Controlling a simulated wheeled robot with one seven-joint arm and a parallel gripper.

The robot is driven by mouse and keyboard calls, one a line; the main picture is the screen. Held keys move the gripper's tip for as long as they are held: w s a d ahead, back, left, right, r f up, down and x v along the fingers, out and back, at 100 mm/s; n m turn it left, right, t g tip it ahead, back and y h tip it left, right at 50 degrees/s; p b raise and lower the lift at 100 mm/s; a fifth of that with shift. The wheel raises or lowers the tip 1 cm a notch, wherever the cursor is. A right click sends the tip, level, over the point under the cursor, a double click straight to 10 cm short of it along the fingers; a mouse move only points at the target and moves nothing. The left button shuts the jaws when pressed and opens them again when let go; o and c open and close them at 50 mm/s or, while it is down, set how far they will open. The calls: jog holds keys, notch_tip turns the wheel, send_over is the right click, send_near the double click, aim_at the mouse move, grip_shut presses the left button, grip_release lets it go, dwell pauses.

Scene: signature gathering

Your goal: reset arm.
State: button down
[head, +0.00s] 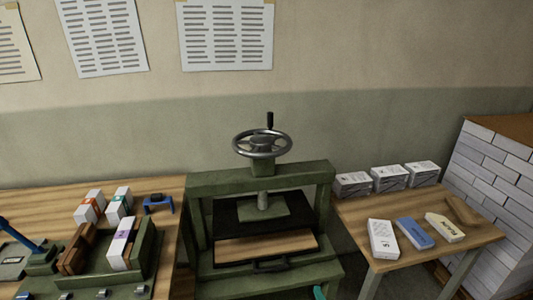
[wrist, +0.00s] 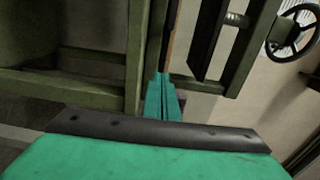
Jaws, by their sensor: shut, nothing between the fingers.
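My gripper (wrist: 162,98) shows in the wrist view with its teal fingers together and nothing between them. It is in front of the green press frame and apart from any paper or block, as far as I can tell. In the head view only a small teal piece of my arm shows at the bottom edge, right of the press's lower front. The green screw press (head: 262,180) stands in the middle with a round handwheel (head: 262,144) on top. The handwheel also shows tilted at the upper right of the wrist view (wrist: 293,35).
A right table (head: 462,238) holds wrapped stacks, several flat blocks and a brown piece. A stack of white bricks or bundles (head: 488,165) stands far right. Sheets hang on the wall.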

jog(key=s+a+f+n+g+h, duration=0.1)
jog(key=s+a+f+n, duration=0.1)
jog(key=s+a+f, duration=0.35)
jog(key=s+a+f+n+g+h, duration=0.1)
jog(key=s+a+f+g, duration=0.15)
jog(key=s, duration=0.65)
jog(key=s+a+f+n+g+h, duration=0.1)
jog(key=s+a+f+n, duration=0.15)
jog(key=s+a, duration=0.4)
jog(key=s+a+r+n, duration=0.2)
jog(key=s+r+n, duration=0.1)
jog(key=s+r, duration=0.3)
jog(key=s+a+r+n+t, duration=0.1)
jog(key=s+a+r+n, duration=0.1)
jog(key=s+r+n, duration=0.2)
jog(key=s+a+r+n+t, duration=0.1)
jog(key=s+r+n, duration=0.3)
jog(key=s+r, duration=0.6)
jog(key=shift+s+a+y, duration=0.4)
jog(key=shift+s+a, duration=0.1)
jog(key=shift+s, duration=0.7)
